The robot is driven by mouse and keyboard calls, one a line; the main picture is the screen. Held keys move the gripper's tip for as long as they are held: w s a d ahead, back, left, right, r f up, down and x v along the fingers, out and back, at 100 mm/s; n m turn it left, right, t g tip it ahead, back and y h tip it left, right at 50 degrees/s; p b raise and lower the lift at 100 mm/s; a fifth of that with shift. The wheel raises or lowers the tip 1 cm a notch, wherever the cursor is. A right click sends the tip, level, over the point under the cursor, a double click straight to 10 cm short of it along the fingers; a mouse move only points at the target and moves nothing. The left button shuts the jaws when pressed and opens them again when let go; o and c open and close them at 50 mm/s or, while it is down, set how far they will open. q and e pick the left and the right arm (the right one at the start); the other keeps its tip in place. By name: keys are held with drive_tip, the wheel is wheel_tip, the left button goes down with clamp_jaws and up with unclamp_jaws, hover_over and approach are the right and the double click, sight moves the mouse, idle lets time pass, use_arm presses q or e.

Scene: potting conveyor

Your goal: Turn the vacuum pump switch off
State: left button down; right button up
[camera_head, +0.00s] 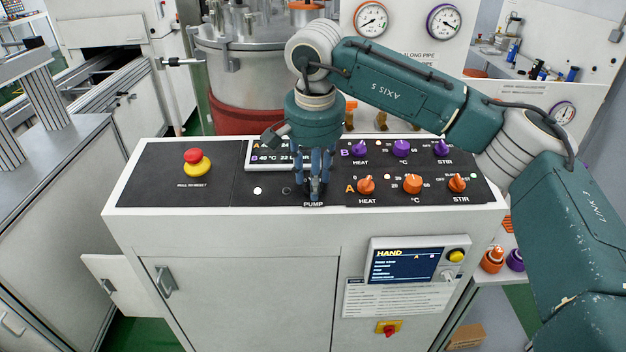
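My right gripper (315,192) points down at the black control panel (212,192), directly over the place just behind the "PUMP" label. The fingers look close together around that spot. The pump switch itself is hidden by the fingers, so I cannot tell its position or whether the fingers touch or grip it. A small white lamp (257,191) is on the panel left of the gripper. My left gripper is not in view.
Orange knobs (366,185) and purple knobs (401,148) stand close right of the gripper. A red and yellow emergency stop (195,162) is at the panel's left. A display (266,155) is partly covered by the gripper. A steel vessel (240,65) stands behind.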

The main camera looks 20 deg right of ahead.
drive_tip(key=shift+o, duration=0.4)
drive_tip(key=shift+f, duration=0.1)
wheel_tip(320, 180, up, 12)
drive_tip(key=s, duration=0.2)
drive_tip(key=shift+a, duration=0.15)
drive_tip(key=shift+f, duration=0.1)
